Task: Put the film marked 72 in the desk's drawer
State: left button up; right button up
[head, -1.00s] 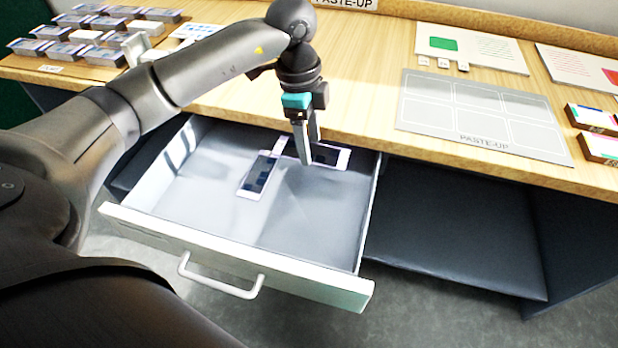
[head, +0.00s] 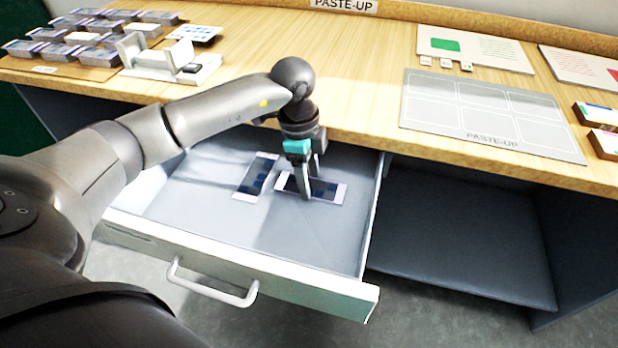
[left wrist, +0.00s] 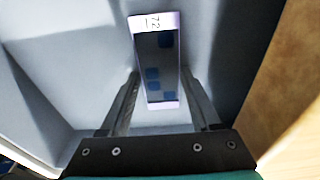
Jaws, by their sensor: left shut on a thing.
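The desk's drawer (head: 215,262) is pulled open below the tabletop. My left gripper (head: 311,182) is inside it, pointing down, shut on a film (head: 331,190) with a pale border and dark middle. In the left wrist view this film (left wrist: 158,65) lies between the two fingers; its white end label is small and may read 72. I cannot tell whether it touches the drawer floor. A second film (head: 255,177) lies on the drawer floor to the left, its mark unreadable. My right gripper is not in view.
Stacks of films (head: 95,52) and a white device (head: 170,58) stand at the tabletop's back left. A grey paste-up board (head: 490,115) lies to the right, with small boxes (head: 603,143) beyond. The drawer's front half is clear.

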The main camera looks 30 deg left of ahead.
pick_arm(q)
jog(key=shift+f, duration=0.15)
jog(key=o, duration=1.3)
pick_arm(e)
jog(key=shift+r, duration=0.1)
pick_arm(q)
jog(key=shift+r, duration=0.45)
jog(key=shift+s+a+r+p, duration=0.1)
jog(key=shift+a+r+p, duration=0.15)
jog(key=shift+r+p, duration=1.15)
jog(key=shift+s+a+r+p, duration=0.1)
jog(key=shift+a+r+p, duration=0.2)
jog(key=shift+r, duration=2.1)
jog(key=shift+a+r+p, duration=0.15)
jog(key=shift+r+p, duration=0.75)
jog(key=shift+r, duration=1)
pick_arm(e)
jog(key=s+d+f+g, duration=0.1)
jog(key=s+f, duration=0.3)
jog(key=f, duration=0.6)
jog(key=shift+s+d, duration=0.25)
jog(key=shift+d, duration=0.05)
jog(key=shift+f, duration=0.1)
